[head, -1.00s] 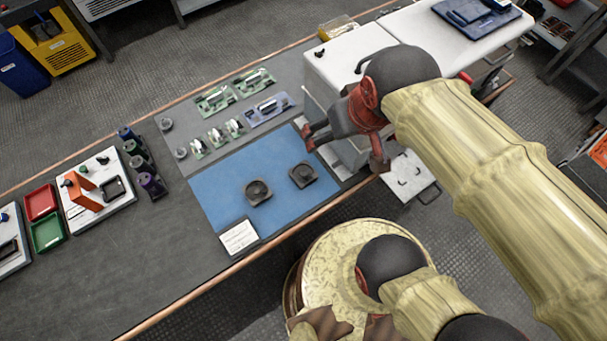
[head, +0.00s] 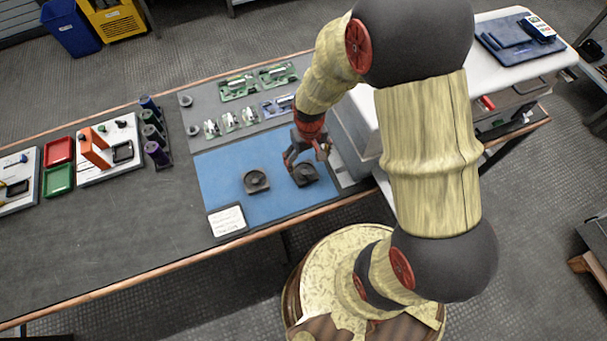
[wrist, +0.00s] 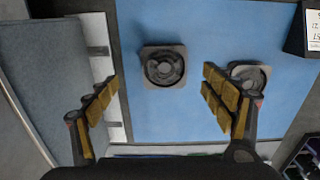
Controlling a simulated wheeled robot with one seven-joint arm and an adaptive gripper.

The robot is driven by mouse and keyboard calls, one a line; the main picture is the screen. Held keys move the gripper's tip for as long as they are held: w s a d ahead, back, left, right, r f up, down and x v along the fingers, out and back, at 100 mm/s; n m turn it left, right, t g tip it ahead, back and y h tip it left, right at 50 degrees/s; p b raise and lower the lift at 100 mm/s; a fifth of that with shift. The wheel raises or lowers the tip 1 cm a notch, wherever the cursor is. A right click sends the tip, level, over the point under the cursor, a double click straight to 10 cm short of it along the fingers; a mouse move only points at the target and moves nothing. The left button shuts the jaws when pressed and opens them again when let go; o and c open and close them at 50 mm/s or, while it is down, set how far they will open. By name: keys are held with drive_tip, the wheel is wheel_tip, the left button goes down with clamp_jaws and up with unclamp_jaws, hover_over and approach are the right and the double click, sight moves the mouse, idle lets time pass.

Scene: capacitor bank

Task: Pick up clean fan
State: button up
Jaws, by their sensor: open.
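Two dark square fans lie flat on the blue mat (head: 232,160). The right fan (head: 306,177) in the head view is the left one (wrist: 163,67) in the wrist view. The left fan (head: 256,181) in the head view shows partly behind a finger in the wrist view (wrist: 252,72). I cannot tell which fan is clean. My gripper (head: 306,158) is open and empty above the right fan, pointing down. In the wrist view, that fan lies between the lines of my fingers (wrist: 160,92), slightly beyond their tips and apart from them.
A white label card (head: 227,221) sits at the mat's front left corner. Green circuit boards (head: 238,87) and small parts lie behind the mat. A white cabinet (head: 352,130) stands close on the right. Dark cylinders (head: 152,130) stand to the left. The bench's front left is clear.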

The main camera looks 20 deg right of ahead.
sight(305, 172)
drive_tip(key=f+b, duration=0.1)
drive_tip(key=f, duration=0.1)
drive_tip(key=f+b, duration=0.1)
drive_tip(key=f, duration=0.2)
drive_tip(key=w+f+b, duration=0.1)
drive_tip(key=f, duration=0.1)
drive_tip(key=shift+a+f, duration=0.4)
drive_tip(key=c, duration=0.3)
drive_tip(key=c, duration=1)
drive_tip(key=shift+o, duration=0.2)
drive_tip(key=shift+r, duration=0.15)
